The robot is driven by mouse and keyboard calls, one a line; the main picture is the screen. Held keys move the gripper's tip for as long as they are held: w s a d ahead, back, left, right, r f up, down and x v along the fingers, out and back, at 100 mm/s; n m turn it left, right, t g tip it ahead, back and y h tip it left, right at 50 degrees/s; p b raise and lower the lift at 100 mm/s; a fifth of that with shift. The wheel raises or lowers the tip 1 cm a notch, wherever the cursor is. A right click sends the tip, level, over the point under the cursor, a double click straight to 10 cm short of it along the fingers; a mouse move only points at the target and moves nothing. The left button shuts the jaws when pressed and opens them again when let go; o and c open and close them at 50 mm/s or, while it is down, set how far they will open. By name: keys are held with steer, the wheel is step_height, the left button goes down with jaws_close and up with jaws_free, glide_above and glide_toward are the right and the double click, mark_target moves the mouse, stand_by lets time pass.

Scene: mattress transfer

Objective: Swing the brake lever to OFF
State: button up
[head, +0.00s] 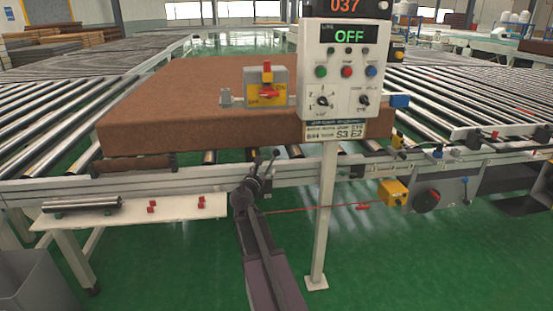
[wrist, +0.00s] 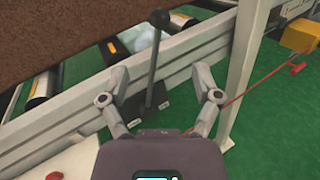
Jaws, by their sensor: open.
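The brake lever (wrist: 152,60) is a black rod with a round knob, mounted on the conveyor's grey side rail. In the wrist view it stands nearly upright, its top leaning slightly right. My gripper (wrist: 160,72) is open, one finger on each side of the lever's lower shaft, with visible gaps on both sides. In the head view my gripper (head: 255,180) is at the rail, below the brown mattress, and the lever's knob (head: 275,153) shows just above it.
The brown mattress (head: 190,95) lies on the rollers above the rail. A white post (head: 325,220) with a control panel (head: 346,65) reading OFF stands close right of my gripper. A red pull cord (head: 330,209) runs right to a yellow box (head: 393,192). A white shelf (head: 135,212) is at left.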

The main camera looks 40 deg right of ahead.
mark_target(275, 154)
stand_by(0.4)
steer(key=shift+x, duration=6.9)
steer(key=shift+w+a, duration=0.1)
jaws_close()
